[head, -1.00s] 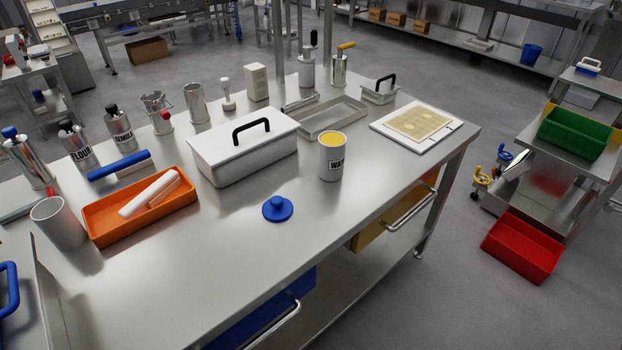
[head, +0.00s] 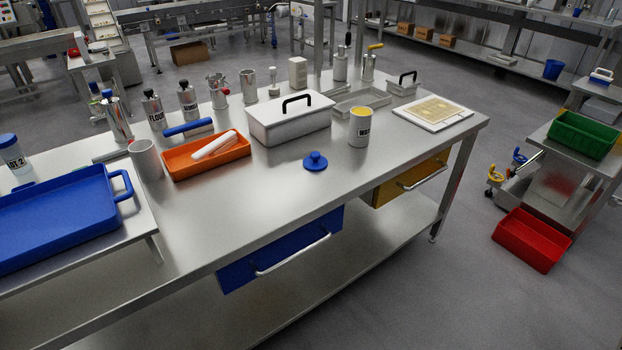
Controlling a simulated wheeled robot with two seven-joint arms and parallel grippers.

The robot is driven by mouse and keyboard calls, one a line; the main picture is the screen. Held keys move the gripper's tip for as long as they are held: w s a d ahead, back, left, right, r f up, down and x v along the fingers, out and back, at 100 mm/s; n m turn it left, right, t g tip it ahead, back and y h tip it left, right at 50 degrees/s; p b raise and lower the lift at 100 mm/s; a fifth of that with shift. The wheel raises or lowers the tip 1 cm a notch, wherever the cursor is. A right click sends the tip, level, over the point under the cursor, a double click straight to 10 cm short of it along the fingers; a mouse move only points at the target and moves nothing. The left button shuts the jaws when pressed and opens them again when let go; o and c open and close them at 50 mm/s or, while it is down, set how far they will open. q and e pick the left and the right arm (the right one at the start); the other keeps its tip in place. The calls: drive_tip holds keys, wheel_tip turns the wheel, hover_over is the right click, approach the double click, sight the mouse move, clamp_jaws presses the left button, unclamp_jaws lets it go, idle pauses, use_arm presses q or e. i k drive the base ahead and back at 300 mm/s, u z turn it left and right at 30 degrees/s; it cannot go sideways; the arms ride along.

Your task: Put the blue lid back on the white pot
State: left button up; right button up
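The blue lid (head: 315,161) is a small round disc with a knob on top. It lies knob up on the bare steel table, near its front edge. The white pot (head: 360,127) stands upright to the right of and slightly behind the lid, apart from it. The pot is uncovered, with yellow contents at its top and a dark label, partly legible, on its side. Neither of my grippers is in the head view.
A white box with a black handle (head: 290,119) stands behind the lid. An orange tray (head: 180,175) with a white roller is to the left. A blue tray (head: 60,219) sits at the far left. A framed sheet (head: 433,113) lies on the right. The steel table (head: 250,200) is clear around the lid.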

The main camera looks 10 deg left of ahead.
sight(360, 115)
drive_tip(key=z, duration=0.05)
drive_tip(key=k, duration=0.15)
drive_tip(key=z, duration=1.2)
drive_tip(key=i, duration=0.9)
drive_tip(key=u, duration=1.05)
